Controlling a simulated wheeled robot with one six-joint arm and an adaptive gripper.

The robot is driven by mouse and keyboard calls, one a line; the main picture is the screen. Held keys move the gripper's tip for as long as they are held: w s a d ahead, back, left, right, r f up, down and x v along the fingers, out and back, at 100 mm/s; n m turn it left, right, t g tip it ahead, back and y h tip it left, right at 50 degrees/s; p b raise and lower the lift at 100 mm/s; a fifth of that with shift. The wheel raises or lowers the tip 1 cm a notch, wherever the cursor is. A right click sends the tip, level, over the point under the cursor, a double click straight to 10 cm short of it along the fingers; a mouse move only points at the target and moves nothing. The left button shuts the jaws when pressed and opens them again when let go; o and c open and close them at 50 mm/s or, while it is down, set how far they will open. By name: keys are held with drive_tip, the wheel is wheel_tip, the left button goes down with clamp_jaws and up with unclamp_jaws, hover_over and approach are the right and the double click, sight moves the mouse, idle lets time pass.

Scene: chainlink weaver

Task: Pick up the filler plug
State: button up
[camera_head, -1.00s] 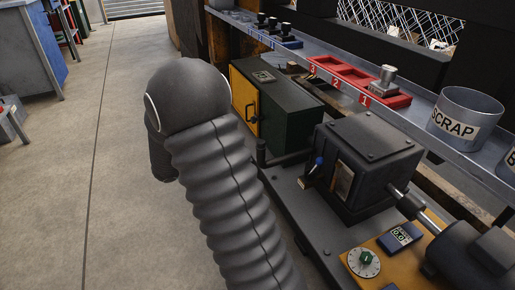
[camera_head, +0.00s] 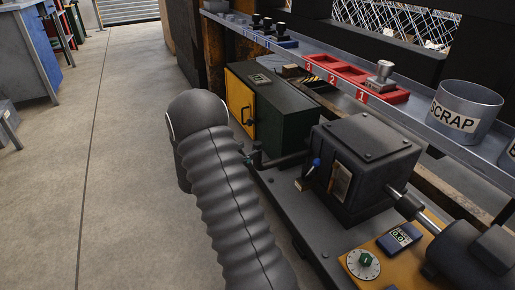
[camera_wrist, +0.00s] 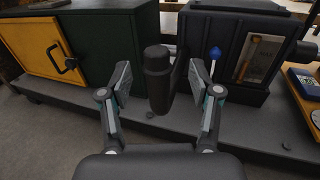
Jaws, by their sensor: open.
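The filler plug, as far as I can tell, is the dark round cap (camera_wrist: 157,59) on top of a short black upright neck in the wrist view. In the head view the dark neck top (camera_head: 256,149) stands left of the gearbox, partly beside my arm. My gripper (camera_wrist: 161,84) is open. Its two pads stand left and right of the neck and cap, with a gap visible on the left; I cannot tell whether the right pad touches. In the head view my arm hides most of the gripper.
The black gearbox (camera_head: 366,160) has a sight glass (camera_head: 340,182) and a blue-tipped lever (camera_head: 316,163) close right of the neck. A green cabinet with a yellow door (camera_head: 241,102) stands behind. A shelf above holds red numbered trays (camera_head: 352,79) and a scrap bin (camera_head: 466,108).

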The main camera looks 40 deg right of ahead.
sight(254, 145)
drive_tip(key=shift+w+d+f+b, duration=0.15)
drive_tip(key=shift+w+d, duration=0.1)
drive_tip(key=shift+d, duration=1.15)
drive_tip(key=shift+w+d+r+b, duration=0.1)
drive_tip(key=shift+w+d+b, duration=0.1)
drive_tip(key=shift+d, duration=1.2)
clamp_jaws()
